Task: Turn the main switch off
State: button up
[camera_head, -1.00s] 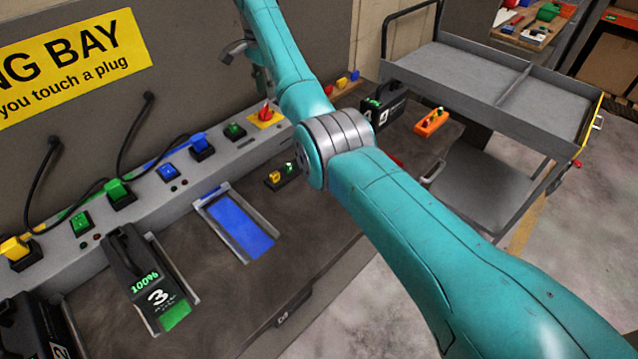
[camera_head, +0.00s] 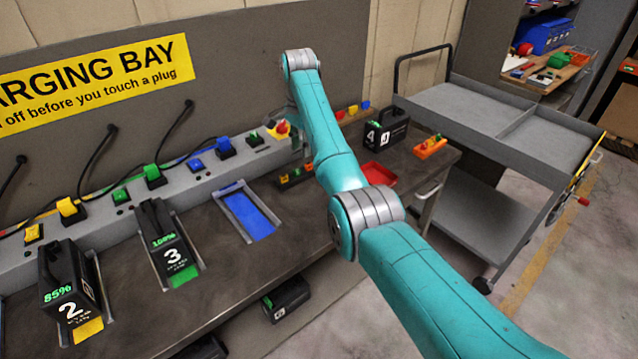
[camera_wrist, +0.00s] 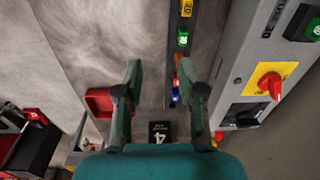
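The main switch is a red rotary knob (camera_head: 282,127) on a yellow plate at the right end of the grey charging rail, partly beside my arm in the head view. In the wrist view the red knob (camera_wrist: 270,84) sits on its yellow plate at the right, clear of my fingers. My gripper (camera_wrist: 163,88) is open, with nothing between its fingers, and points down over the bench. It is to the left of the switch in that view and apart from it. In the head view my gripper is mostly hidden by my arm.
The charging rail (camera_head: 100,228) carries several coloured plugs with cables. Batteries 2 (camera_head: 68,285) and 3 (camera_head: 160,235) stand in bays; a blue bay (camera_head: 250,215) is empty. Battery 4 (camera_head: 384,128) and a red tray (camera_head: 380,173) are at the right. A grey cart (camera_head: 480,105) stands beyond.

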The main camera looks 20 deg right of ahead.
aim_at(281, 129)
jog(key=k, duration=0.3)
jog(key=i+l, duration=0.35)
jog(key=l, duration=0.15)
jog(key=i+l, duration=0.3)
jog(key=l, duration=0.15)
jog(key=i+l, duration=0.35)
jog(key=l, duration=0.15)
jog(key=i+l, duration=0.3)
jog(key=l, duration=0.2)
jog(key=j+u, duration=0.05)
